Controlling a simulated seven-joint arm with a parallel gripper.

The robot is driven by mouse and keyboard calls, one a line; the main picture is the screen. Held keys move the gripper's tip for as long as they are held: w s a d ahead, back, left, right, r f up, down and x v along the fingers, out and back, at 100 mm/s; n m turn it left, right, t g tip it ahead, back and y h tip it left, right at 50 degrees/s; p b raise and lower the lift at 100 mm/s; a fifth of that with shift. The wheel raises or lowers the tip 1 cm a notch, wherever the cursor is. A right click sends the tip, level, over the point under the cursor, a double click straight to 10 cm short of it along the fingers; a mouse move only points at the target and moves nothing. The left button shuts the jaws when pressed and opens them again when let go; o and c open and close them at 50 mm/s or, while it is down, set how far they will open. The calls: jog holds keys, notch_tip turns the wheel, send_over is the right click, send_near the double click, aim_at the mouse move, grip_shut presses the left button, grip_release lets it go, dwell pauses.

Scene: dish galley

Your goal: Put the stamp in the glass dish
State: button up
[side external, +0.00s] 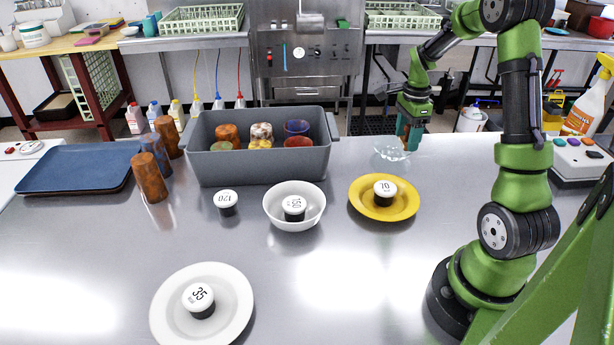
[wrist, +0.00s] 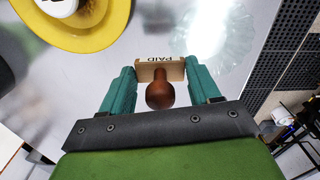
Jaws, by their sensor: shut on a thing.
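My gripper (side external: 409,138) is at the back right of the steel counter, close to the clear glass dish (side external: 387,154). In the wrist view my gripper (wrist: 160,82) is shut on the stamp (wrist: 147,74), a wooden block marked PAID with a round brown knob. The glass dish (wrist: 222,48) shows faintly there, just beyond and to the right of the stamp. The stamp is mostly hidden by the fingers in the side view. I cannot tell its exact height over the counter or dish rim.
A yellow plate (side external: 360,206) with a black-and-white weight lies in front of the dish. A white bowl (side external: 274,212) and a grey bin (side external: 238,170) of cups stand to the left. A white plate (side external: 170,318) lies at front left. The counter's front middle is clear.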

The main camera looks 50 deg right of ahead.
jog(key=shift+w+d+f, duration=0.8)
jog(key=shift+w+f, duration=0.1)
jog(key=shift+f, duration=0.1)
jog(key=shift+w+d+f, duration=0.8)
jog(key=shift+w+f, duration=0.1)
jog(key=shift+f, duration=0.05)
jog(key=shift+f, duration=0.6)
jog(key=o, duration=1)
jog(key=shift+o, duration=0.2)
